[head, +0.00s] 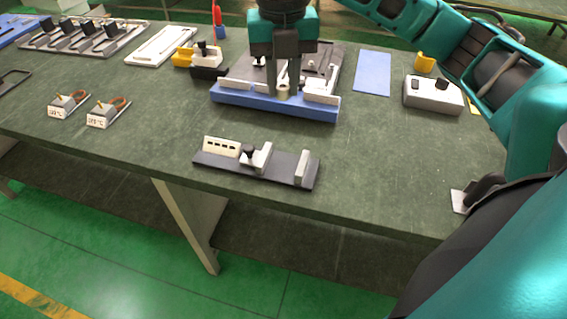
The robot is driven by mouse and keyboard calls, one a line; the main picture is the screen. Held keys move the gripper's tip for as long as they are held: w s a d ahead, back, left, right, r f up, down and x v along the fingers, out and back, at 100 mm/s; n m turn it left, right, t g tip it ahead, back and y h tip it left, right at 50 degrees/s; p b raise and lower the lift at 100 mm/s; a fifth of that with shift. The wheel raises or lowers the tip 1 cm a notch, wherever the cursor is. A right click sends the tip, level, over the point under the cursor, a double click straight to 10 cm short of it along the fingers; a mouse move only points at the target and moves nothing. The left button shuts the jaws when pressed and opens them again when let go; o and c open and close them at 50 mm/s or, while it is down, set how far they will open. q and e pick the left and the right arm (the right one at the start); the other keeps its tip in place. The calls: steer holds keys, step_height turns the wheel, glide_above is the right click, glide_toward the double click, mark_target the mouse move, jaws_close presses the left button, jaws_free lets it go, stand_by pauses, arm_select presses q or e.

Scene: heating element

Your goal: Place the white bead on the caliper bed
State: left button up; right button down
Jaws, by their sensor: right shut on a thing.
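My right gripper (283,90) points straight down over the fixture with the blue front rail (240,98). It is shut on a small pale, ring-like piece with a dark centre, likely the white bead (283,88), partly covered by the fingers. I cannot tell whether the bead touches the fixture. The caliper bed (280,172) is a dark flat bar near the table's front edge, apart from and in front of the gripper. It carries a cream slotted block, a grey slider with a black knob and a grey end block. Its gap is empty. My left gripper is not in view.
Two small stands with labels and copper-coloured loops (108,112) sit at the left. A blue mat (373,73) and a white box with black knobs (433,95) are at the right. The green table (370,165) is clear right of the caliper.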

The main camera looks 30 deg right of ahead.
steer(key=m, duration=0.3)
steer(key=r+m, duration=0.1)
steer(key=shift+s+d, duration=0.1)
steer(key=shift+d, duration=0.25)
steer(key=b, duration=0.2)
glide_above(286, 167)
steer(key=shift+m, duration=0.3)
step_height(286, 167, down, 15)
steer(key=shift+f, duration=2.45)
steer(key=c, duration=1.4)
jaws_free()
steer(key=shift+f, duration=0.15)
steer(key=shift+o, duration=0.9)
